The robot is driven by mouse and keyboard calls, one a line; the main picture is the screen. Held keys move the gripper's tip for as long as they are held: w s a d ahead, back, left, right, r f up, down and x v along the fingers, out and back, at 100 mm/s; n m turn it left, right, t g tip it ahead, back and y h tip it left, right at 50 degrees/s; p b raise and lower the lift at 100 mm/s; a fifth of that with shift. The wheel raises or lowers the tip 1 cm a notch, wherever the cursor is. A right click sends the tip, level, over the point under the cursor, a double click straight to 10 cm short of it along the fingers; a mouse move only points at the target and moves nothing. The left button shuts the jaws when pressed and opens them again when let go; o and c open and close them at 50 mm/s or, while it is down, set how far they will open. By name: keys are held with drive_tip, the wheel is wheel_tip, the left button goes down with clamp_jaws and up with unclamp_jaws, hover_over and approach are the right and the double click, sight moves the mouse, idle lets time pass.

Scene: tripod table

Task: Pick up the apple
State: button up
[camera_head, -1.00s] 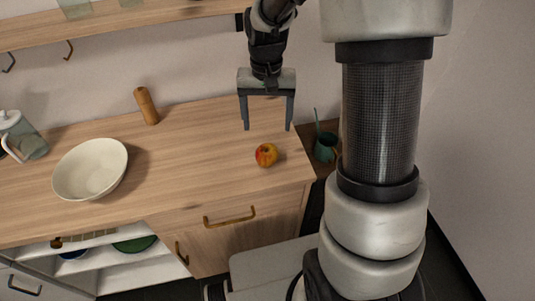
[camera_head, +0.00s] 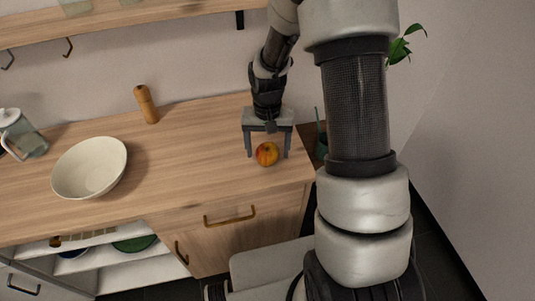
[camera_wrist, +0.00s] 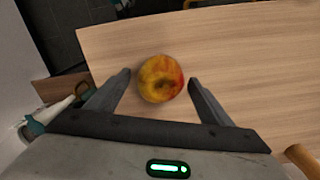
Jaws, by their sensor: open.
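A red and yellow apple (camera_head: 267,154) sits on the wooden counter near its right front corner. My gripper (camera_head: 268,155) is open, with its fingers pointing down, just behind and above the apple in the head view. In the wrist view, the apple (camera_wrist: 160,79) lies between and slightly ahead of the two spread fingertips of my gripper (camera_wrist: 158,77). I see no finger touching it. The exact height of the fingertips over the counter is hard to tell.
A cream bowl (camera_head: 90,167) stands left on the counter (camera_head: 190,160). A wooden mill (camera_head: 146,104) is at the back, and a glass jug (camera_head: 22,134) is at the far left. A shelf with hooks (camera_head: 130,20) runs above. The counter around the apple is clear.

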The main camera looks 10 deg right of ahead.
sight(266, 147)
drive_tip(key=c, duration=1.2)
drive_tip(key=shift+r, duration=0.2)
drive_tip(key=r, duration=0.9)
drive_tip(key=shift+a+r+p, duration=0.2)
drive_tip(key=shift+r+p, duration=0.05)
drive_tip(key=shift+p, duration=0.15)
drive_tip(key=w+a+r+p, duration=0.1)
drive_tip(key=a+r+p, duration=0.2)
drive_tip(key=a, duration=0.9)
drive_tip(key=w+a+r+p, duration=0.2)
drive_tip(key=a+r, duration=0.1)
drive_tip(key=a, duration=0.9)
drive_tip(key=w+a+f+p, duration=0.1)
drive_tip(key=a+p, duration=0.2)
drive_tip(key=a, duration=1)
drive_tip(key=w+a+f+p, duration=0.1)
drive_tip(key=a+p, duration=0.2)
drive_tip(key=a, duration=1)
drive_tip(key=shift+w+f, duration=0.2)
drive_tip(key=shift+f, duration=0.05)
drive_tip(key=shift+f, duration=0.1)
